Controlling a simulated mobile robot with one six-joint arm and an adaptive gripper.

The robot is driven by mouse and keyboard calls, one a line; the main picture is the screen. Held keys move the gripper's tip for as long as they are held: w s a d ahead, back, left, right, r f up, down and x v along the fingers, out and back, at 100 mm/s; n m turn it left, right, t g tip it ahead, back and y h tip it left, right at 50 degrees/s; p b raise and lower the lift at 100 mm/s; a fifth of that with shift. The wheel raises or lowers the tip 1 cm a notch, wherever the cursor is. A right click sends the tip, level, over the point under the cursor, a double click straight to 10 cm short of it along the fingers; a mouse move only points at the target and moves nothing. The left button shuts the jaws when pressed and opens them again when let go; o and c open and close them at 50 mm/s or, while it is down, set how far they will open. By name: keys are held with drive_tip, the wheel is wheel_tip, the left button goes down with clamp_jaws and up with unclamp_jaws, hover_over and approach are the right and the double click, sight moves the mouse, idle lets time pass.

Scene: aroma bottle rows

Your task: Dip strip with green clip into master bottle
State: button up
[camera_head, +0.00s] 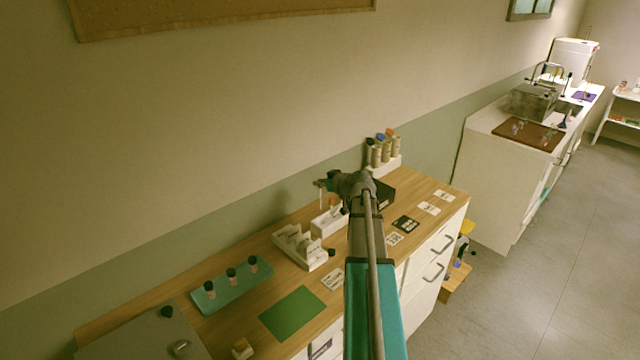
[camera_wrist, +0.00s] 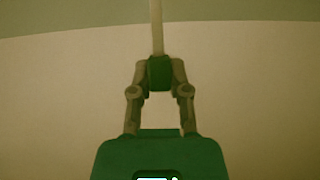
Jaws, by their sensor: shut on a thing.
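My gripper (camera_head: 328,183) is held in the air above the back of the wooden counter. In the wrist view my gripper (camera_wrist: 159,75) is shut on the green clip (camera_wrist: 159,74). The pale strip (camera_wrist: 157,28) extends from the clip past the fingertips. In the head view the thin strip (camera_head: 321,199) appears to hang down from the gripper. I cannot tell which bottle is the master bottle. Three small dark-capped bottles stand on the teal tray (camera_head: 262,283). My arm hides part of the counter's middle.
A white divided holder (camera_head: 316,262) and a white box (camera_head: 318,229) stand below the gripper. A small dark cap-like object (camera_head: 331,252) lies beside them. A white rack (camera_head: 386,168) holds several items with coloured tops. A green mat (camera_head: 293,313) and printed cards (camera_head: 405,224) lie flat.

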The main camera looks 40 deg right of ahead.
drive_tip(key=shift+r, duration=0.1)
wheel_tip(320, 180, up, 3)
drive_tip(key=p, duration=0.3)
drive_tip(key=shift+w, duration=0.1)
idle(0.5)
